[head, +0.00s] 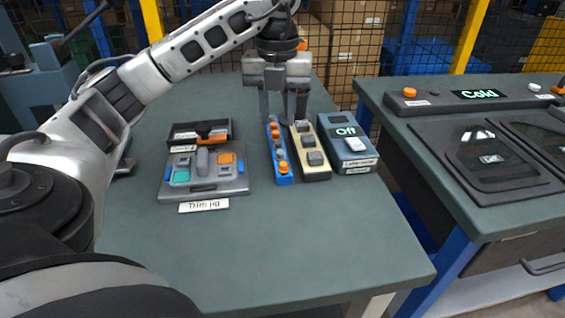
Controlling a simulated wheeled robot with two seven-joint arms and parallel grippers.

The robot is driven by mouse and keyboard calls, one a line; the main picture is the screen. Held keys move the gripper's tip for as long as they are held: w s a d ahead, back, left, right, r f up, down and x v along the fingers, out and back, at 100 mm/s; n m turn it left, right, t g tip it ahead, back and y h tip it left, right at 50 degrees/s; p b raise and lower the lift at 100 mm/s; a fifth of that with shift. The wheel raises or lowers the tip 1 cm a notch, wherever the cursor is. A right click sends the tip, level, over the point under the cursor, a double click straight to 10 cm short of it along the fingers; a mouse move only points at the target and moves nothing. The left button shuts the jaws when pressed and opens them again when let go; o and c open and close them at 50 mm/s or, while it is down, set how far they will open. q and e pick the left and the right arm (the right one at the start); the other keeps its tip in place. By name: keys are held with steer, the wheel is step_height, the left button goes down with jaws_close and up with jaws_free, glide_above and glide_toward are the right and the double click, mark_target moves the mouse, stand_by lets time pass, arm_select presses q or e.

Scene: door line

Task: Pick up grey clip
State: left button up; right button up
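Several grey clips sit in a row on a beige strip (323,174), the nearest grey clip (315,158) at its front end. A blue strip (284,180) with orange clips (282,167) lies just left of it. My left gripper (282,117) points down over the far ends of these two strips. Its fingers are apart, with no clip seen between them. The fingertips partly hide the far ends of the strips, and I cannot tell whether they touch a clip. My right gripper is not in view.
Left of the strips lies the Trim jig (232,188), with a dark tray (181,133) behind it. A box reading Off (355,165) stands right of the beige strip. The green tabletop (270,245) is clear in front. Across a gap stands another bench (470,215).

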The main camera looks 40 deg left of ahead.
mark_target(281, 152)
arm_select(q)
steer(key=shift+w+d+f+b, duration=0.1)
steer(key=shift+f+b, duration=0.15)
steer(key=shift+f, duration=1.75)
steer(key=shift+d+f+b, duration=0.1)
steer(key=shift+f+b, duration=0.1)
steer(key=shift+f, duration=1.8)
jaws_close()
